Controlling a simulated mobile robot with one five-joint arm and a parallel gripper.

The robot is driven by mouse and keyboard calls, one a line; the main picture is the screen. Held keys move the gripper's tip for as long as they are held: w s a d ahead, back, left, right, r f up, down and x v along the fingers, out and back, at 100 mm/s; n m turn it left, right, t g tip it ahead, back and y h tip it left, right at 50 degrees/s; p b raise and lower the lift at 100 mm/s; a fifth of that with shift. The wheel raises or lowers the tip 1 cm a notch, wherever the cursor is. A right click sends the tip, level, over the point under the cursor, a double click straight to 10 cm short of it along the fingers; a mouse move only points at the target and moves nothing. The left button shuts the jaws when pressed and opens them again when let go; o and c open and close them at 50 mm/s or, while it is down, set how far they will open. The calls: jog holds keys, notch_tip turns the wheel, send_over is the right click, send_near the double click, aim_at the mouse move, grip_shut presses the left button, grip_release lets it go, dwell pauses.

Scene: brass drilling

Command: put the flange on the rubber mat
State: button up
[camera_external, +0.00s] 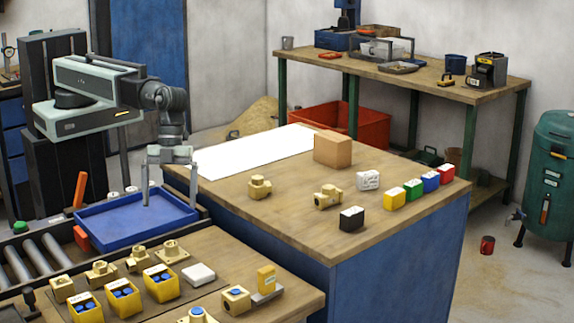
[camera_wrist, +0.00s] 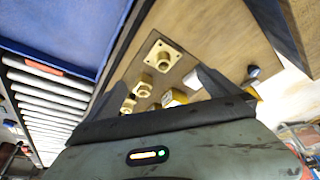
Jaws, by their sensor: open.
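A brass flange with a square, holed plate and a raised round hub (camera_external: 171,252) lies on the front wooden bench, behind the yellow bins. It also shows in the wrist view (camera_wrist: 162,56), hub up, close to the fingers. My gripper (camera_external: 169,187) is open and empty, pointing down above the blue tray, to the back of the flange and apart from it. I cannot clearly pick out the rubber mat. A thin flat panel with a dark edge (camera_external: 207,287) lies on the front bench near the yellow bins, and a white sheet (camera_external: 258,150) lies on the back table.
Several brass fittings stand left of the flange. Yellow bins with blue parts (camera_external: 161,283) and a white block (camera_external: 198,273) are in front. The blue tray (camera_external: 135,222) is beside rollers (camera_external: 40,255). The back table holds brass fittings, coloured boxes and a cardboard box (camera_external: 332,149).

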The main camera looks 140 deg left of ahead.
jog(key=s+f+n+g+y, duration=0.1)
jog(key=s+n+g+y, duration=0.2)
jog(key=s+n, duration=0.5)
jog(key=s, duration=0.4)
jog(key=shift+s+d+f, duration=0.15)
jog(key=shift+s+f, duration=0.15)
